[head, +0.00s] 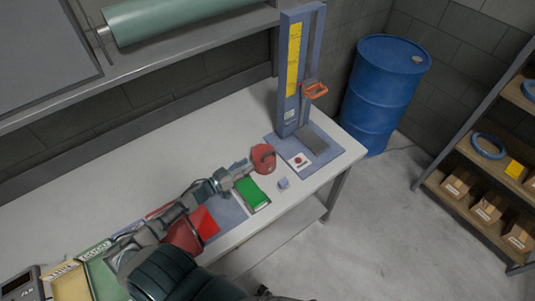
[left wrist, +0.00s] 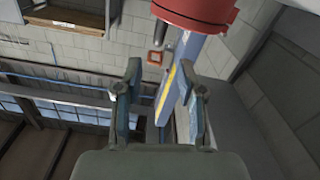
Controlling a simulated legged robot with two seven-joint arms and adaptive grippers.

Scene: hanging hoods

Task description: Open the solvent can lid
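A small round red can (head: 263,157), which I take for the solvent can, stands on the workbench beside the blue stand. Its lid is too small to make out as open or shut. My left gripper (head: 240,169) is close to the left side of the can; I cannot tell whether they touch. In the left wrist view, the two fingers of this gripper (left wrist: 160,95) are apart with nothing between them. The lower part of a red cylindrical body (left wrist: 195,12), likely the can, shows above the fingers there. My right gripper is not in view.
A blue stand (head: 291,75) with a yellow scale and orange handle rises behind the can. A blue drum (head: 382,95) and shelf (head: 485,175) stand right. The bench's back middle (head: 130,165) is clear.

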